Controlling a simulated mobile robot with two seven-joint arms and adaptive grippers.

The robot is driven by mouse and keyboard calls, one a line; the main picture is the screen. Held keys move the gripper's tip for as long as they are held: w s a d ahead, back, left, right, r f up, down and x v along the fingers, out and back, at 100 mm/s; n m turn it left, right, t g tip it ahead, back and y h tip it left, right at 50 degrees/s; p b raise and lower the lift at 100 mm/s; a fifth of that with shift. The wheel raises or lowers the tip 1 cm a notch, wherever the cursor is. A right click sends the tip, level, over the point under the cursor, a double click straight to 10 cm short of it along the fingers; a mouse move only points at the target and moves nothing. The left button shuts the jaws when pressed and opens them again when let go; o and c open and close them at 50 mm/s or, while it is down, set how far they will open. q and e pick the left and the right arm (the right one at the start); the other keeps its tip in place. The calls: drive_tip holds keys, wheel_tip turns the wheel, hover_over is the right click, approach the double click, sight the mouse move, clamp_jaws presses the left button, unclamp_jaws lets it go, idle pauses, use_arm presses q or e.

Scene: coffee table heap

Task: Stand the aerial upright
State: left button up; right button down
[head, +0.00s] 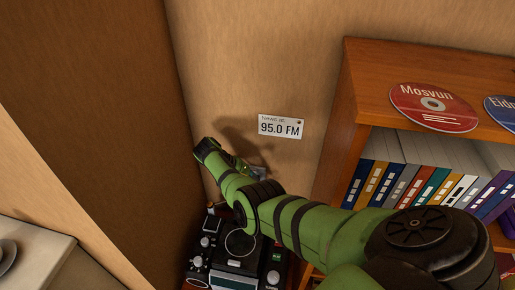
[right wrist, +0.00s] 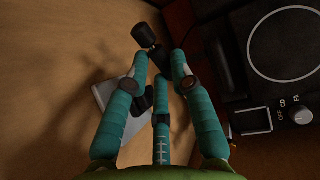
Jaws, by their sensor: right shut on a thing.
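My right gripper (right wrist: 160,68) has three teal fingers, shut on a black piece with a thick rounded end, which I take to be the aerial (right wrist: 147,36). The aerial looks tilted in the right wrist view; its lower part is partly hidden by the fingers. In the head view my right gripper (head: 236,166) is above the back of a black and silver radio (head: 240,262), close to the wall. The aerial cannot be made out clearly there. The radio also shows at the right of the right wrist view (right wrist: 262,75). My left gripper is not in view.
A "95.0 FM" label (head: 281,126) is on the wall behind. A wooden shelf (head: 347,110) with discs and a row of coloured spines stands at the right. A brown panel (head: 120,90) closes the left side. A pale grey piece (right wrist: 112,92) lies behind the fingers.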

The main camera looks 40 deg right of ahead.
idle(0.3)
drive_tip(key=c, duration=1)
unclamp_jaws()
drive_tip(key=shift+c, duration=0.2)
drive_tip(key=v, duration=1.2)
drive_tip(key=shift+w, duration=0.15)
